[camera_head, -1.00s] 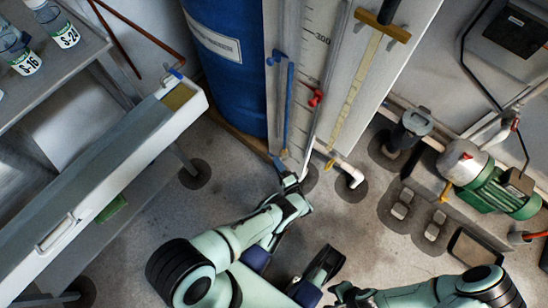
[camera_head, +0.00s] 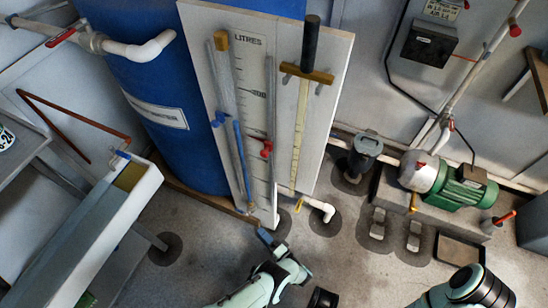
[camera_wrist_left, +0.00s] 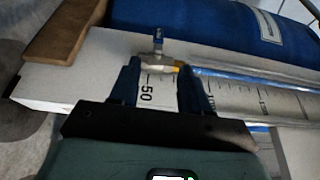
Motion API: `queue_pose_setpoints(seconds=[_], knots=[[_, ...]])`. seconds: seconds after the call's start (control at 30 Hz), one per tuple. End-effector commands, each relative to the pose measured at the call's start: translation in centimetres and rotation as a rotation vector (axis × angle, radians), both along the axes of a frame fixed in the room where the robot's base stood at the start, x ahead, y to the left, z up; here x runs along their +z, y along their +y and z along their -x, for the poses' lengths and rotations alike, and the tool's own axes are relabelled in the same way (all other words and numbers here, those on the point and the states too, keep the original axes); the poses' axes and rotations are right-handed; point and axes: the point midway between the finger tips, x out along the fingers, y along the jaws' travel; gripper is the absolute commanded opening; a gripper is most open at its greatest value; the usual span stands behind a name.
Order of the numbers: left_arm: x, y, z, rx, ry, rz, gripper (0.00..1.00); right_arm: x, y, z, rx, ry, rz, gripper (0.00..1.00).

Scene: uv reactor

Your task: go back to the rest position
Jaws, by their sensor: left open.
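My left gripper (camera_head: 268,240) is at the bottom middle of the head view, in front of the lower end of the white scale board (camera_head: 335,70). In the left wrist view its two dark fingers (camera_wrist_left: 162,88) are apart, with nothing held between them. The printed 50 of the scale shows between the fingers. Part of my right arm (camera_head: 465,290) shows at the lower right of the head view; its gripper is outside the frame.
A blue tank (camera_head: 160,75) stands behind the board. A white trough (camera_head: 95,240) runs along the left. A green pump (camera_head: 455,188) sits on a plinth at the right. A white pipe end (camera_head: 322,209) sticks out near the board's foot. Grey floor (camera_head: 350,262) is open in front.

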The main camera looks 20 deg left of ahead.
Motion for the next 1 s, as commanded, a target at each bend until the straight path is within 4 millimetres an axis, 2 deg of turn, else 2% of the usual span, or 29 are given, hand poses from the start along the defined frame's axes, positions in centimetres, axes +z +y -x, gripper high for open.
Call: queue_pose_setpoints(seconds=[0.23,0.33,0.43,0.5,0.63,0.77,0.83,0.87,1.0], knots=[[0.2,0.3,-0.3,-0.006,-0.001,0.009,0.47,0.2,0.0,0.0,0.000,-0.001,0.000,0.42],[0.9,1.3,-1.2,-0.037,0.000,0.063,0.47,1.3,0.0,-0.2,-0.005,-0.005,0.002,0.42],[2.6,3.0,-2.7,-0.095,0.000,0.185,0.47,3.9,0.0,-0.6,-0.013,-0.019,0.004,0.42],[4.4,4.1,-3.5,-0.138,0.001,0.314,0.47,6.4,0.0,-0.9,-0.020,-0.032,0.005,0.42],[8.1,5.3,-3.3,-0.183,0.010,0.606,0.47,11.3,0.4,-1.5,-0.022,-0.055,-0.002,0.42],[12.4,5.0,-0.7,-0.158,0.034,0.935,0.47,16.1,1.1,-2.1,-0.014,-0.073,-0.017,0.42],[15.0,4.2,1.8,-0.109,0.057,1.123,0.47,18.5,1.7,-2.3,-0.004,-0.079,-0.028,0.42],[16.3,3.8,3.1,-0.077,0.067,1.204,0.47,19.6,2.0,-2.3,0.001,-0.080,-0.035,0.42],[23.1,1.0,10.6,0.153,0.129,1.563,0.47,24.2,3.8,-2.2,0.044,-0.079,-0.076,0.42]])
